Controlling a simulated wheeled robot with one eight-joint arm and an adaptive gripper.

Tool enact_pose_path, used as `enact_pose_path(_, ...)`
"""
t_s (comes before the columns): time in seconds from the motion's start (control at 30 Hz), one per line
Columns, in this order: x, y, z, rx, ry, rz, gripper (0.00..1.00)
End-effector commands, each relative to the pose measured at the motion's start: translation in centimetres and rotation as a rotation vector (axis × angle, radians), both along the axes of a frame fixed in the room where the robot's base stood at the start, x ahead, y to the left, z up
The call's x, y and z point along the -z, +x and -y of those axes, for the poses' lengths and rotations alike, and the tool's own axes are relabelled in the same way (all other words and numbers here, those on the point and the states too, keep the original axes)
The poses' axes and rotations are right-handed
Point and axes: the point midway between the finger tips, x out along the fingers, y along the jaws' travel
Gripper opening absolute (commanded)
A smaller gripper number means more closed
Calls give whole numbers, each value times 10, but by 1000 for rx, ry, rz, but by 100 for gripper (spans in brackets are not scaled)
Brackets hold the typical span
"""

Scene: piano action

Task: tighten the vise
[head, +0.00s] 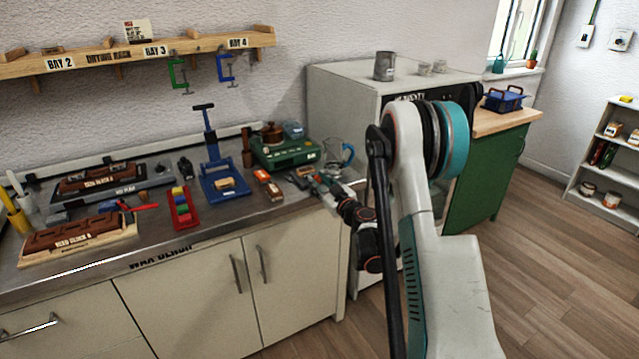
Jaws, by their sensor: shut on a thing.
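My gripper (318,184) is at the right end of the steel bench, low over its top by the front right corner. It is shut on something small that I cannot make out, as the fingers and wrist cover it. A small dark grey thing (298,180) sits just left of the fingers. It may be part of the vise, but I cannot tell. A blue stand with an upright column and T-shaped top (209,142) stands farther left on the bench, apart from my gripper. I cannot clearly identify the vise.
A glass jug (337,157) stands close behind my gripper, and a green case (287,152) lies behind it to the left. A red tray (181,207) and brown moulds (75,232) are farther left. A grey cabinet stands right.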

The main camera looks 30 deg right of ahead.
Motion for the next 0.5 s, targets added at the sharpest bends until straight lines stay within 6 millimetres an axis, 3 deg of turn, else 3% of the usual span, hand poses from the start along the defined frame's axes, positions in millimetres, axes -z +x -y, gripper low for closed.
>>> enact_pose_path(0.5, 0, 0, 0, 0, 71, -2, 1)
